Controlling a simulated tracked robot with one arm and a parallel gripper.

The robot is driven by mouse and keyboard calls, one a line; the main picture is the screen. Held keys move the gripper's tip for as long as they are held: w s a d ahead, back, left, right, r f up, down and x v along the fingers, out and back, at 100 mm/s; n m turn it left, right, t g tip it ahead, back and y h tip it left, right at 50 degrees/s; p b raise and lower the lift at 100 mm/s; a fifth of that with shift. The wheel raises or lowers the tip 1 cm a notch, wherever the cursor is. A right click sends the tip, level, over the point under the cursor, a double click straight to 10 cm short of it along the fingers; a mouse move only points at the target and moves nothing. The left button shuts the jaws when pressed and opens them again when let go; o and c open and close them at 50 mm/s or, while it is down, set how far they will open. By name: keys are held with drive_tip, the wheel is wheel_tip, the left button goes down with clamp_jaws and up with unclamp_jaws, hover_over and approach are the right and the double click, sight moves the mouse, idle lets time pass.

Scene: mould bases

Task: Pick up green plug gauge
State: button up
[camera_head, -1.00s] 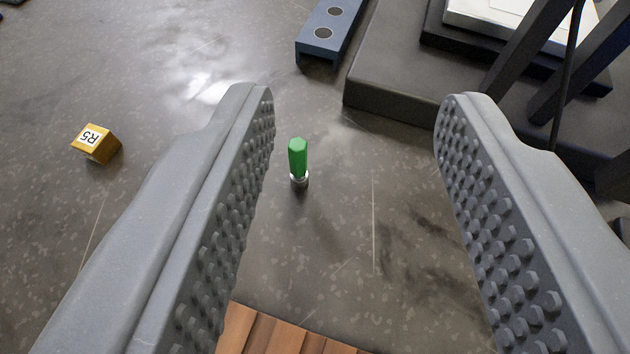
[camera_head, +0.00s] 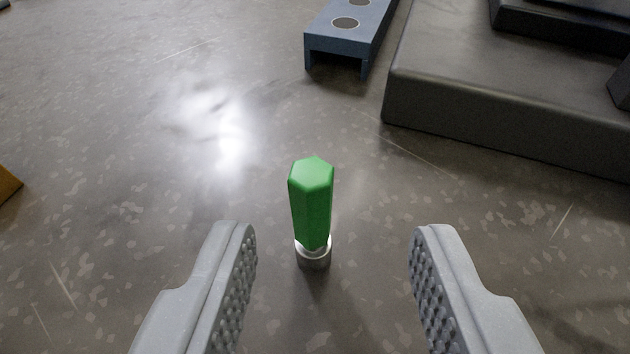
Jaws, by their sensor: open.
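The green plug gauge (camera_head: 312,205) stands upright on the grey speckled surface, near the middle of the view. It has a green hexagonal handle on top and a short silver metal end at the bottom. My gripper (camera_head: 333,235) is open, with one grey studded finger to the left of the gauge and one to the right. The gauge shows between the fingertips, a little nearer the left one. Neither finger touches it.
A large black stepped base (camera_head: 500,115) fills the upper right. A yellow block (camera_head: 7,184) is cut off at the left edge. The surface around the gauge is clear.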

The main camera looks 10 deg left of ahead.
sight(311, 210)
drive_tip(key=shift+x, duration=1.35)
drive_tip(key=shift+a+f+p+x, duration=0.1)
drive_tip(key=shift+a+p+x, duration=0.1)
drive_tip(key=shift+x, duration=1.1)
drive_tip(key=shift+a+f+p+x, duration=0.1)
drive_tip(key=shift+a+x, duration=0.05)
drive_tip(key=shift+x, duration=1.1)
drive_tip(key=shift+s, duration=0.15)
clamp_jaws()
